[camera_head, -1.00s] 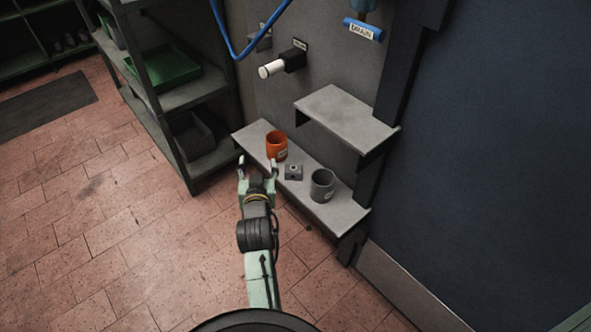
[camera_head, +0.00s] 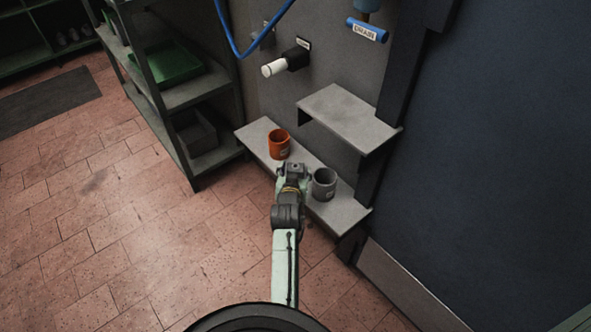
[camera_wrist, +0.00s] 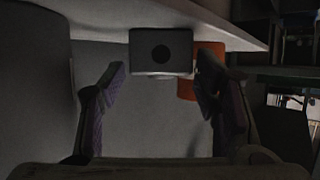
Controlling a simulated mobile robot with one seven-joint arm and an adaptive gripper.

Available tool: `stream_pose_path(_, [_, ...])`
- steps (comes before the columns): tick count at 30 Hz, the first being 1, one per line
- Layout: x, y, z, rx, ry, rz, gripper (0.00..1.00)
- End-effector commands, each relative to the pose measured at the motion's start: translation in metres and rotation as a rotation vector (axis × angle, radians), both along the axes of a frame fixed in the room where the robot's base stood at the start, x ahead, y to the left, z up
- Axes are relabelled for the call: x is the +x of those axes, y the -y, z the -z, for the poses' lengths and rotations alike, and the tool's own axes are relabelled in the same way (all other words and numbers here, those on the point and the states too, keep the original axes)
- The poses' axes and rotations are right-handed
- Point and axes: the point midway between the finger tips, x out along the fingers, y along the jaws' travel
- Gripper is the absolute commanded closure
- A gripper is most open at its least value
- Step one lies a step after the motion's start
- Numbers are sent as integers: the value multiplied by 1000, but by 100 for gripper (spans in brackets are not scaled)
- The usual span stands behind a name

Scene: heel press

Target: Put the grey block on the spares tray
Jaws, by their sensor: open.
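The grey block (camera_wrist: 144,38) has a dark round spot on its face and sits on the low ledge (camera_head: 338,212). In the head view it is mostly hidden by my gripper (camera_head: 292,172). In the wrist view my gripper (camera_wrist: 161,72) is open, one finger towards each side of the block, which shows between and just beyond the fingertips; I see no grip on it. No tray marked as spares is readable; a green tray (camera_head: 172,64) lies on the shelf rack at the left.
An orange mug (camera_head: 279,145) stands left of the block and a grey mug (camera_head: 324,184) right of it, both close. A higher ledge (camera_head: 348,116) juts out at the right. A white-ended handle (camera_head: 272,69) sticks out above. A dark bin (camera_head: 197,137) stands on the rack's lower shelf.

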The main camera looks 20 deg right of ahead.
Motion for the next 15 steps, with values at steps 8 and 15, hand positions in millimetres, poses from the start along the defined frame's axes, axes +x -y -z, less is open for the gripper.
stream_pose_path(8, [12,5,5,0,1,-1,43])
stream_pose_path(15, [11,5,5,0,1,-1,53])
